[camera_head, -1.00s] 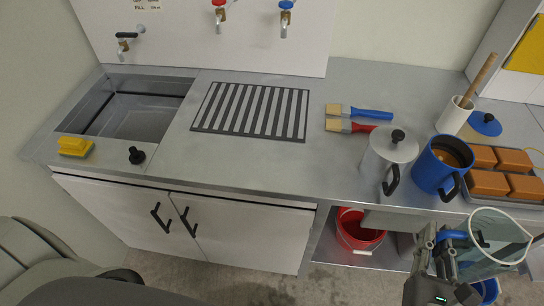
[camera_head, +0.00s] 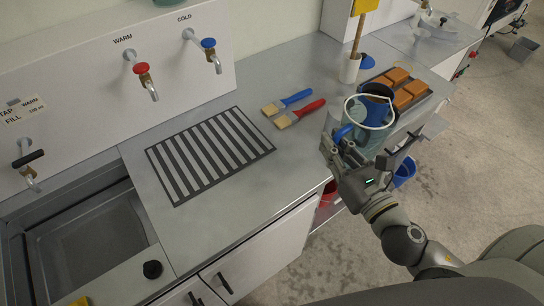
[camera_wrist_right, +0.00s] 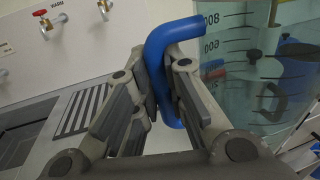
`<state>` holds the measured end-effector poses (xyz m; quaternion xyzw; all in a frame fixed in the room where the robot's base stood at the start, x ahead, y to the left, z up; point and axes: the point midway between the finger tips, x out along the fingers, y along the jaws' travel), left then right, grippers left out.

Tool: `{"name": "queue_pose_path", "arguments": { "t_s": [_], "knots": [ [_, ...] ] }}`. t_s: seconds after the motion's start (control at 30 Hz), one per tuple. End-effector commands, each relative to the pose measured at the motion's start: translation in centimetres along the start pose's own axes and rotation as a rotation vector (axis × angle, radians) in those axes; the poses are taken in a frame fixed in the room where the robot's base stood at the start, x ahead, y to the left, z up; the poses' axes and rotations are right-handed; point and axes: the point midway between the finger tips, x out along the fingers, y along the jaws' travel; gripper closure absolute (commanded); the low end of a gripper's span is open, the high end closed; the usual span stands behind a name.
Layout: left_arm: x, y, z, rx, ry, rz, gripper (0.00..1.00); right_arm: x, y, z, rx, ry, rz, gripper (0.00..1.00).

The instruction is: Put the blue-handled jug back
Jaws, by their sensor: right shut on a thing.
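The clear measuring jug (camera_head: 372,142) has a blue handle (camera_head: 343,132) and a pale rim. My right gripper (camera_head: 340,148) is shut on the handle and holds the jug upright or nearly so, near the counter's front edge. In the right wrist view, the blue handle (camera_wrist_right: 172,40) runs between the fingers (camera_wrist_right: 163,85), and the jug's wall (camera_wrist_right: 235,80) shows printed marks such as 800. I cannot tell whether the jug holds liquid. My left gripper is not in view.
The striped mat (camera_head: 208,152) on the counter is bare. Two brushes (camera_head: 292,108) lie right of it. A blue pot (camera_head: 379,91) is partly behind the jug, with orange blocks (camera_head: 408,93) on a tray beyond. Taps (camera_head: 143,77) and a sink (camera_head: 90,240) are at left.

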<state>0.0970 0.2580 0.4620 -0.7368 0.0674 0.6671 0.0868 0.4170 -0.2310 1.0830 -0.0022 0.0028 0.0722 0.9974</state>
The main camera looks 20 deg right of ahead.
Motion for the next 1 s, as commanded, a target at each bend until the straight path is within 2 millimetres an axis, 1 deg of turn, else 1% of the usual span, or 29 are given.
{"name": "queue_pose_path", "arguments": {
  "t_s": [0.03, 0.17, 0.23, 0.33, 0.57, 0.6, 0.7, 0.8, 1.0],
  "knots": [
    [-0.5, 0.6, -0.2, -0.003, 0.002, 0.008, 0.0, 0.1, -0.1, 0.6, -0.004, 0.001, 0.004, 1.0],
    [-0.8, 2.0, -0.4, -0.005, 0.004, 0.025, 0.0, 0.8, 0.2, 0.4, 0.0, 0.001, 0.003, 1.0],
    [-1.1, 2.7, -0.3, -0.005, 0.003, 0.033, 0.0, 1.5, 0.9, 0.1, 0.002, 0.0, 0.003, 1.0],
    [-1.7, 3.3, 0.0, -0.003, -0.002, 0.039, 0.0, 2.9, 2.4, -0.8, 0.005, 0.0, 0.003, 1.0],
    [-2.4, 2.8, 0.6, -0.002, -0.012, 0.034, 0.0, 6.5, 6.3, -3.1, 0.005, 0.0, 0.004, 1.0],
    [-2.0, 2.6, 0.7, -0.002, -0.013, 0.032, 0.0, 7.0, 6.8, -4.1, 0.003, 0.002, 0.003, 1.0],
    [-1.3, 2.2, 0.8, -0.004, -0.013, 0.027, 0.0, 7.9, 7.8, -6.2, 0.003, 0.003, 0.003, 1.0],
    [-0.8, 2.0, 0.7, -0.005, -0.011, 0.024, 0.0, 8.7, 8.6, -7.5, 0.0, 0.002, 0.004, 1.0],
    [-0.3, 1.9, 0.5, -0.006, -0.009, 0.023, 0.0, 9.4, 9.4, -8.7, 0.0, 0.002, 0.005, 1.0]
  ]
}}
